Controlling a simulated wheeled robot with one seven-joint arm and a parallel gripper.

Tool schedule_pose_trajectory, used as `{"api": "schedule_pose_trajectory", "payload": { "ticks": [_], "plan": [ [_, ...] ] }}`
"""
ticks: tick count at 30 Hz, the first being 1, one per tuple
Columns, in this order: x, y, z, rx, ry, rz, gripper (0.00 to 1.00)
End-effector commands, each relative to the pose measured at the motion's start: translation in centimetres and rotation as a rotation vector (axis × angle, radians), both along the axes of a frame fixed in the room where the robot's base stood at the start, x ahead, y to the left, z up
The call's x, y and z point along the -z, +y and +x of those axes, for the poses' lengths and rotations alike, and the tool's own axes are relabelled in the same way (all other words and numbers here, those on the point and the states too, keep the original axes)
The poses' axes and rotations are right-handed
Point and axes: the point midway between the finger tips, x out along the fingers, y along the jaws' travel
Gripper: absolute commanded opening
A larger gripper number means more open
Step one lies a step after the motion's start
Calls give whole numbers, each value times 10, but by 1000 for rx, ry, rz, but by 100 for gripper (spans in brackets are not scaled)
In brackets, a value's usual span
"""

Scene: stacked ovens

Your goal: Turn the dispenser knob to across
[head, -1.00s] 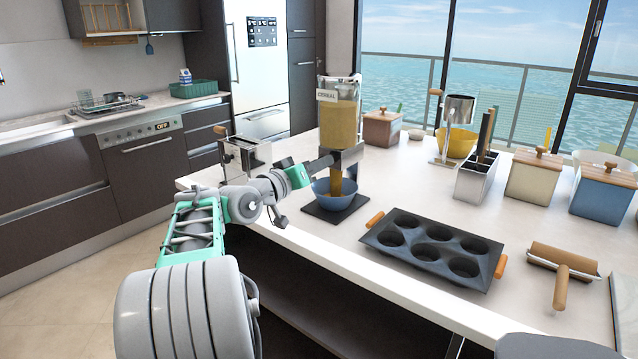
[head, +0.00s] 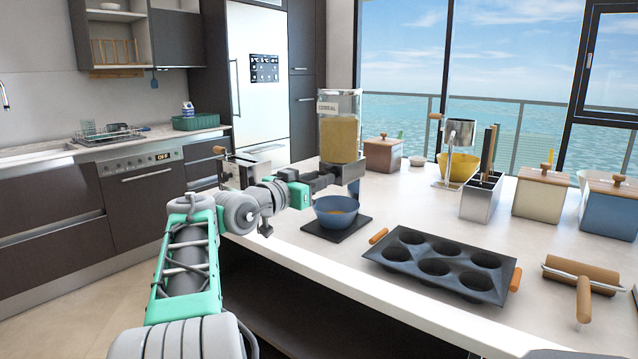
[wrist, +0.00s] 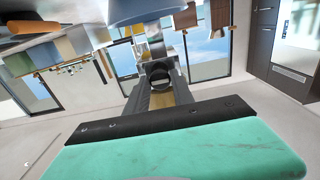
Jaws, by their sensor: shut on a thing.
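The cereal dispenser (head: 339,138) stands on the counter, a clear hopper of tan cereal with a "CEREAL" label above a dark grey base. Its knob is on the side facing my arm, mostly hidden by my gripper (head: 318,182) in the head view. In the wrist view my gripper (wrist: 160,84) is shut on a dark, round-looking part, the dispenser knob (wrist: 160,72). I cannot make out the knob's exact angle. A blue bowl (head: 335,211) with some cereal in it sits under the outlet on a dark mat (head: 313,227). No cereal stream shows.
A dark muffin tin (head: 398,256) with wooden handles lies right of the bowl, near the counter edge. A rolling pin (head: 584,275) is farther right. Canisters and a utensil holder (head: 482,196) line the back.

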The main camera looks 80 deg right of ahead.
Motion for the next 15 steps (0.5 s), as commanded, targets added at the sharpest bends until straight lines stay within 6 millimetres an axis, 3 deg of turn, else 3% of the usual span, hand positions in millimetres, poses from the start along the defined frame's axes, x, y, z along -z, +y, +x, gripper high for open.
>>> {"api": "schedule_pose_trajectory", "payload": {
  "ticks": [8, 9, 15],
  "plan": [
    [2, 0, -1, 4, 1, 6, 0],
    [2, 0, -1, 4, 1, 6, 32],
    [1, 0, -1, 3, 1, 3, 48]
  ]
}}
